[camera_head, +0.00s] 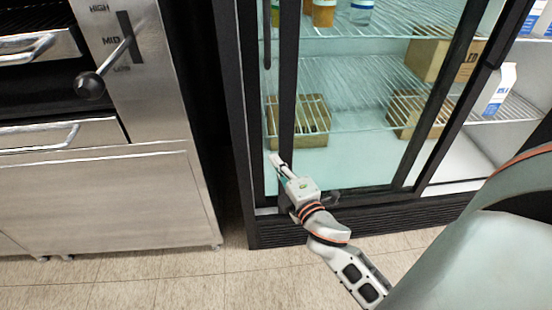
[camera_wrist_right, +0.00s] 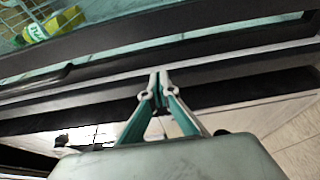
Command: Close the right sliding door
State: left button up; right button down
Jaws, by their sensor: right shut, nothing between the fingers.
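The fridge has dark-framed sliding glass doors. The framed glass panel (camera_head: 360,120) stands over the left and middle of the fridge, and its dark upright (camera_head: 287,90) runs down near the left side. To its right, the opening (camera_head: 480,150) shows shelves that look uncovered. My right gripper (camera_head: 277,160) is shut and empty, with its fingertips at or very near the lower part of the left upright; I cannot tell whether they touch. The right wrist view shows the shut fingertips (camera_wrist_right: 160,76) close to a dark frame bar (camera_wrist_right: 220,65). My left gripper is not in view.
A steel oven unit (camera_head: 100,190) with a black-knobbed lever (camera_head: 90,86) stands at the left, across a narrow dark gap. Inside the fridge are wire shelves, cardboard boxes (camera_head: 440,60) and a milk carton (camera_head: 498,88). The tiled floor (camera_head: 200,280) in front is clear.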

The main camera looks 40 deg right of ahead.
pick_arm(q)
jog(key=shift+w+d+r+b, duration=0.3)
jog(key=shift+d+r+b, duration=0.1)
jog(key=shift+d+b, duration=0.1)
pick_arm(e)
jog(key=w+d, duration=0.5)
jog(key=shift+w, duration=0.4)
jog(key=shift+s+d, duration=0.1)
